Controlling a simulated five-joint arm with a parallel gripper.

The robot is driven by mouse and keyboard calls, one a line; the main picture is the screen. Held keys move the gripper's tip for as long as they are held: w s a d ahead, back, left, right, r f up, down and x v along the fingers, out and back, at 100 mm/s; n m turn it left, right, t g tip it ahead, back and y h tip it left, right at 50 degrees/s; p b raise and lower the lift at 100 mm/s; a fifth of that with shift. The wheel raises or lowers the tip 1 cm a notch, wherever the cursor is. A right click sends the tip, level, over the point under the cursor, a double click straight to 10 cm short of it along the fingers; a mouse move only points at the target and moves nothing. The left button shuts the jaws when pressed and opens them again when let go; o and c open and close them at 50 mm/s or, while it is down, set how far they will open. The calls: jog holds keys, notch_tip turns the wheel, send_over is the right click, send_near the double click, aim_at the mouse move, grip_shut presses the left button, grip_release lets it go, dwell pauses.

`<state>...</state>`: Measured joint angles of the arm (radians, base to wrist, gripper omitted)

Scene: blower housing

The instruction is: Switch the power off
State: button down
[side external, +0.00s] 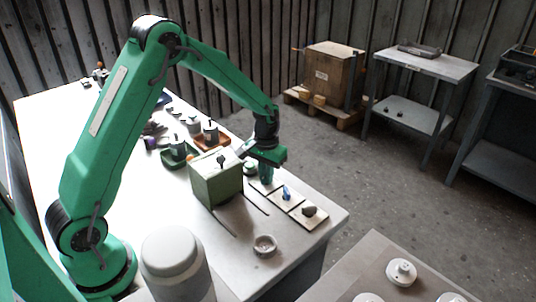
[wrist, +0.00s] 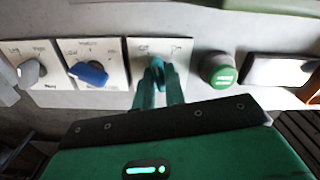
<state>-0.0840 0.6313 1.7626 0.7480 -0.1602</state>
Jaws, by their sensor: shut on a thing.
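My gripper (side external: 266,180) points down at the far edge of the white table. In the wrist view its teal fingers (wrist: 158,72) are closed together over the rightmost of three pale switch plates (wrist: 141,51). They are shut on that plate's switch knob, which the fingertips mostly hide, so its setting cannot be told. Small lettering on the plate is unreadable. The middle plate has a blue knob (wrist: 89,73), also in the side view (side external: 287,193). The left plate has a grey knob (wrist: 30,72), dark in the side view (side external: 309,211).
A green round button (wrist: 219,69) sits right of the held switch in the wrist view. A green box (side external: 216,180) with a dark knob on top stands close to my gripper. A small round dish (side external: 265,245) lies nearer the front. Loose parts lie behind the box.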

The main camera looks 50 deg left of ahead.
jog(key=shift+n, duration=2.1)
jog(key=shift+r, duration=0.1)
jog(key=c, duration=1.6)
grip_release()
jog(key=shift+o, duration=0.2)
jog(key=shift+r, duration=2.9)
jog(key=shift+r, duration=0.1)
